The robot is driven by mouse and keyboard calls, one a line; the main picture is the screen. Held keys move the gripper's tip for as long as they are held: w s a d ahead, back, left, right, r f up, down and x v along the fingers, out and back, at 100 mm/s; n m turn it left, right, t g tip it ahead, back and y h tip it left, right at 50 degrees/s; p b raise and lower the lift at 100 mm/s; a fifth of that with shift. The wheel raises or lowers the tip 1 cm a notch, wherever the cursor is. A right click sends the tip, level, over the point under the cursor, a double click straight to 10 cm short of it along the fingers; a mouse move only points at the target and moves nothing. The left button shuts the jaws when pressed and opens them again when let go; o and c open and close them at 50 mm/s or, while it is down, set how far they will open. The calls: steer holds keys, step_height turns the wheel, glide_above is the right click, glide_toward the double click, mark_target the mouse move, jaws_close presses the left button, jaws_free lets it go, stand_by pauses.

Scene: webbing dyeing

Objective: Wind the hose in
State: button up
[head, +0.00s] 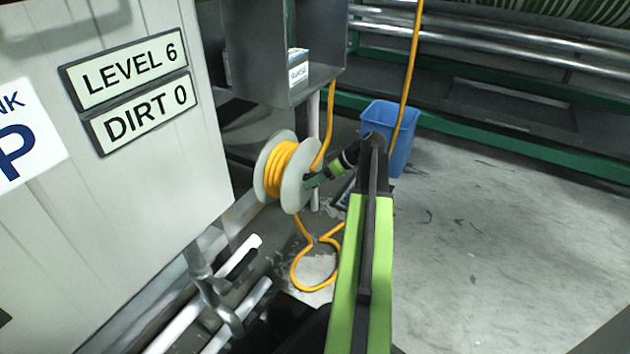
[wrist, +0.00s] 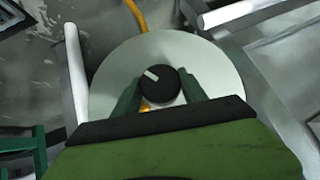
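The hose reel (head: 299,183) has pale round flanges, with the yellow hose (head: 280,171) wound on its drum. One hose run rises behind it, and a loose loop (head: 296,277) lies on the floor below. In the wrist view the reel's flange (wrist: 112,75) faces me, with a black knob (wrist: 160,87) at its middle. A white mark on the knob points up and left. My gripper (head: 314,180) is at this flange. In the wrist view its green fingers (wrist: 160,88) sit against both sides of the knob, closed on it. Their exact contact is partly hidden.
A white tank panel (head: 120,200) with "LEVEL 6" and "DIRT 0" signs stands at left. A grey metal box (head: 270,60) is above the reel. White pipes (head: 215,285) run below the panel. A blue bin (head: 402,150) stands behind my arm. The floor at right is clear.

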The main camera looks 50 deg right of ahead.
steer(key=shift+a, duration=0.1)
steer(key=c, duration=0.5)
steer(key=shift+d+f+m+y+b, duration=0.2)
steer(key=shift+f+m+y+b, duration=0.1)
steer(key=shift+y+b, duration=0.7)
steer(key=shift+b, duration=0.05)
steer(key=shift+a+r+m+g, duration=0.2)
steer(key=shift+r+m+g, duration=0.05)
steer(key=shift+m+g, duration=0.05)
steer(key=o, duration=1.3)
steer(key=p+v, duration=0.5)
steer(key=v, duration=0.3)
steer(key=p+v, duration=0.5)
steer(key=v, duration=0.4)
steer(key=shift+s+d+f, duration=0.1)
steer(key=shift+s+d, duration=0.15)
steer(key=shift+d, duration=0.1)
